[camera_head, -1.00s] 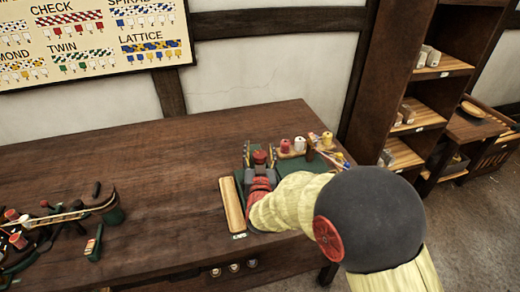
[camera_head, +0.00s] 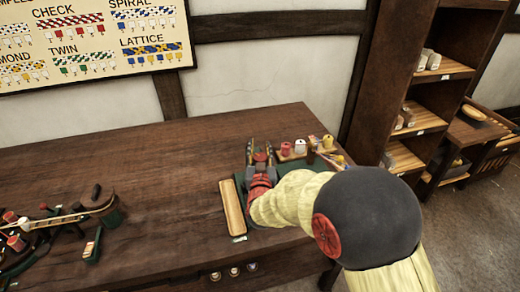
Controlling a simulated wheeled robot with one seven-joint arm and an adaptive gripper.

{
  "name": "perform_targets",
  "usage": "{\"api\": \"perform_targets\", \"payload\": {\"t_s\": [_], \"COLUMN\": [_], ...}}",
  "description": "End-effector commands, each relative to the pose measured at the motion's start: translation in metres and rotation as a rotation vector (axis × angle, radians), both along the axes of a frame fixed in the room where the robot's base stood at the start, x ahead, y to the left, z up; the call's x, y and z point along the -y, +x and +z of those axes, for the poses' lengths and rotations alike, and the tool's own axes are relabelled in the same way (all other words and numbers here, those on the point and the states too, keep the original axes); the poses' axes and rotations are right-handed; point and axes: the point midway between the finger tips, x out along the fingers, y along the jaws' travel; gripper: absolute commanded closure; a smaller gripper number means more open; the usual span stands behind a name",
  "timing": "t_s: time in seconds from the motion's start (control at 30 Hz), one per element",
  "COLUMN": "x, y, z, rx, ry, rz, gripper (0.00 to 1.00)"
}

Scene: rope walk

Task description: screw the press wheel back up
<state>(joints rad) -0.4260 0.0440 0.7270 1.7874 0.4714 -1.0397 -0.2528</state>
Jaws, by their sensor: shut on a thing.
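My gripper (camera_head: 260,170) is over the press on the green mat (camera_head: 242,203) at the right part of the workbench. Its dark fingers stand on either side of a small red, round part, which looks like the press wheel (camera_head: 260,157). The gripper is shut on this wheel, seen from behind and above. My arm covers most of the press body, so the screw and plate below cannot be made out.
Thread spools (camera_head: 300,147) stand on a rack behind right. A rope-making device (camera_head: 60,222) sits at the bench's left. The bench middle (camera_head: 150,180) is clear. Shelves (camera_head: 425,110) stand at right.

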Motion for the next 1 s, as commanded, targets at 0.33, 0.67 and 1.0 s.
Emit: {"api": "perform_targets", "payload": {"t_s": [0.33, 0.67, 1.0], "x": [0.0, 0.0001, -0.0022], "y": [-0.0001, -0.0001, -0.0003], "z": [-0.0002, -0.0003, -0.0005], "rx": [0.0, 0.0, -0.001], "ry": [0.0, 0.0, -0.001], "rz": [0.0, 0.002, 0.094], "gripper": [0.94, 0.97, 0.97]}}
